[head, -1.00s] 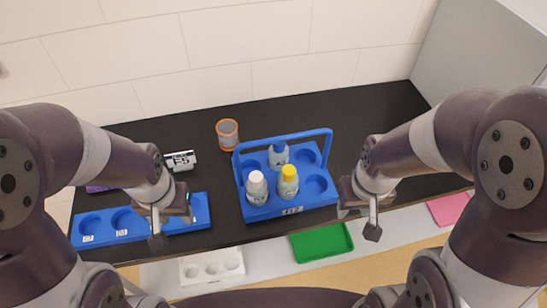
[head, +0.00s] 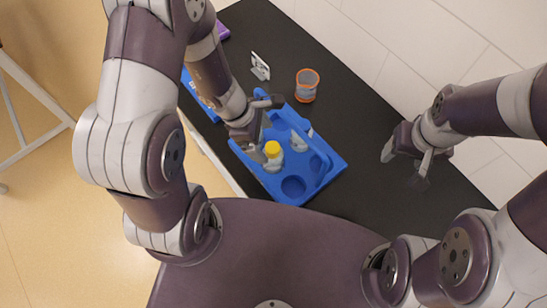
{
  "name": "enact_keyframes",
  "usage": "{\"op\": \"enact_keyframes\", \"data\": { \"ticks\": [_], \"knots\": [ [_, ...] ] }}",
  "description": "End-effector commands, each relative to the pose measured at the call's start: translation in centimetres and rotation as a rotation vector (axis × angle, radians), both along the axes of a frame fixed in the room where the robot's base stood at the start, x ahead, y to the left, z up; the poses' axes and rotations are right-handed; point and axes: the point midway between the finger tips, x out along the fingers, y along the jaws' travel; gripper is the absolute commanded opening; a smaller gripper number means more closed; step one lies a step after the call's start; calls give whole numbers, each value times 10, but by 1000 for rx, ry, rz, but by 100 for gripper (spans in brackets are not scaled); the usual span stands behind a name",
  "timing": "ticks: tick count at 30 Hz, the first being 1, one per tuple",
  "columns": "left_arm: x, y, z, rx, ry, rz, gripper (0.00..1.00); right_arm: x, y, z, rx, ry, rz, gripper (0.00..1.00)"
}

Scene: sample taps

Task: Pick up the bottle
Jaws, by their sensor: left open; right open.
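A blue bottle carrier (head: 323,180) with a raised handle stands on the black counter. A bottle with a yellow cap (head: 273,151) stands in it, on the side near me. Another bottle (head: 299,141) stands farther back, partly hidden by the handle. The bottle with the pale cap, seen earlier, is hidden behind my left gripper. My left gripper (head: 264,130) is open, over the left end of the carrier, close to the yellow-capped bottle; whether it touches anything cannot be told. My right gripper (head: 405,166) is open and empty over the counter, right of the carrier.
An orange-rimmed cup (head: 307,86) stands behind the carrier. A small white labelled block (head: 260,66) and a blue rack (head: 200,95), partly covered by my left arm, lie to the left. The black counter (head: 365,110) is clear between carrier and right gripper.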

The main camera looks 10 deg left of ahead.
Motion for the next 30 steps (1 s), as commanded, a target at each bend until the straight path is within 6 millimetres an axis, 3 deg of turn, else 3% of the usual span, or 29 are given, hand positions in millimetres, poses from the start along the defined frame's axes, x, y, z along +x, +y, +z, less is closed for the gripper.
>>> {"op": "enact_keyframes", "data": {
  "ticks": [7, 15, 16, 17, 24, 30],
  "knots": [
    [4, -24, -37, 0, 2, -4, 92, 0, 0, -7, 0, -1, 0, 64],
    [5, -27, -43, 0, -1, -3, 92, 0, 0, -7, 0, -1, 0, 64],
    [5, -27, -43, 0, -1, -3, 89, 0, 0, -7, 0, -1, 0, 64],
    [5, -27, -43, 0, -1, -3, 79, 0, 0, -7, 0, -1, 0, 64],
    [5, -27, -43, 0, -1, -3, 3, 0, 0, -7, 0, -1, 0, 64],
    [5, -27, -42, -1, -2, -2, 3, 0, 0, -6, 0, -1, 0, 64]
  ]
}}
